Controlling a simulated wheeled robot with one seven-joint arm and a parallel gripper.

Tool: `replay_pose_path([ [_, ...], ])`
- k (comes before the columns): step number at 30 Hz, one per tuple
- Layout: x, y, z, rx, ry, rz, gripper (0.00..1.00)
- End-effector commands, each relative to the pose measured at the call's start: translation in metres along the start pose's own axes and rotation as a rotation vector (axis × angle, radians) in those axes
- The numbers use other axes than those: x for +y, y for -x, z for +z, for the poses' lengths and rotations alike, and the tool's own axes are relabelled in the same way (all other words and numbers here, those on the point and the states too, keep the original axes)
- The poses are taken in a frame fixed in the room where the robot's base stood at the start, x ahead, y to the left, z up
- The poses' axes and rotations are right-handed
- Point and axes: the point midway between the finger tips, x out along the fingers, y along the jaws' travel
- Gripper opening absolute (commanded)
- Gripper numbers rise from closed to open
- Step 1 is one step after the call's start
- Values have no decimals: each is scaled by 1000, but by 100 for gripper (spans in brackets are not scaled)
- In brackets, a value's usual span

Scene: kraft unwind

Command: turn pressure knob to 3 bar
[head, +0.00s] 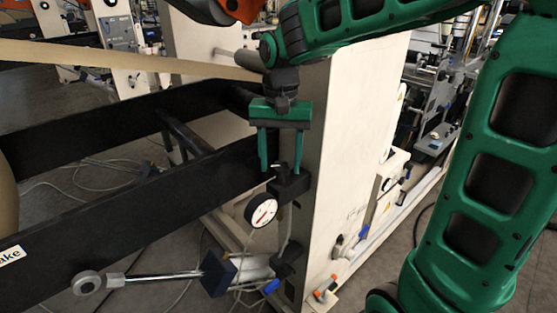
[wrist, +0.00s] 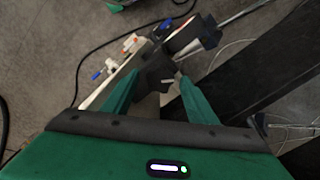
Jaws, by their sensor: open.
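The pressure regulator (head: 291,186) is a dark block on the edge of the cream machine panel. Its knob seems to be the small dark part on top, partly hidden by a finger in the head view. The round white pressure gauge (head: 261,210) with a red needle sits at its lower left; its numbers are too small to read. My green gripper (head: 281,169) points down just above the regulator, fingers apart and empty. In the wrist view the dark regulator (wrist: 154,76) shows between and beyond the open fingertips (wrist: 158,76); contact cannot be told.
Black frame beams (head: 130,215) run to the left of the regulator. The cream panel (head: 345,150) stands close on the right. A silver cylinder rod (head: 160,275) lies below, with loose hoses on the floor. A paper web (head: 120,58) crosses at upper left.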

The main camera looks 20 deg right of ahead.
Motion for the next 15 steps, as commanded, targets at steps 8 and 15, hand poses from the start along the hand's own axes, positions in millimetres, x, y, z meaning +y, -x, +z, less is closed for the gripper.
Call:
replay_pose_path([
  [8,0,0,0,0,0,0,12],
  [15,0,0,0,0,11,-1,11],
])
